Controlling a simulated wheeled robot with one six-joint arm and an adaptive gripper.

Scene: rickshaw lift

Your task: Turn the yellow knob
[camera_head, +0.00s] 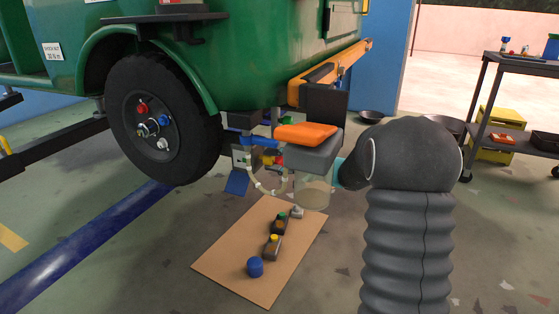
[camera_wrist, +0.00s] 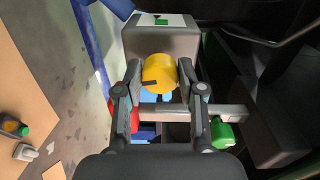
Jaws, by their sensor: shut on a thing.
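The yellow knob (camera_wrist: 159,73) is a short cylinder with a dark mark on its face, centred in the wrist view. It sits in front of a grey box-like housing (camera_wrist: 160,36). My gripper (camera_wrist: 161,80) has one finger on each side of the knob and is shut on it. In the head view my arm reaches in from the right, under the green vehicle's rear corner. There the knob is small and hard to make out among the parts near my gripper.
A red part (camera_wrist: 121,117) and a green knob (camera_wrist: 222,133) flank my fingers. The green vehicle (camera_head: 240,65) with its black wheel (camera_head: 180,150) stands close by. A cardboard sheet (camera_head: 225,262) with a blue cap (camera_head: 255,267) and bottles lies on the floor. A dark cart (camera_head: 515,65) stands at right.

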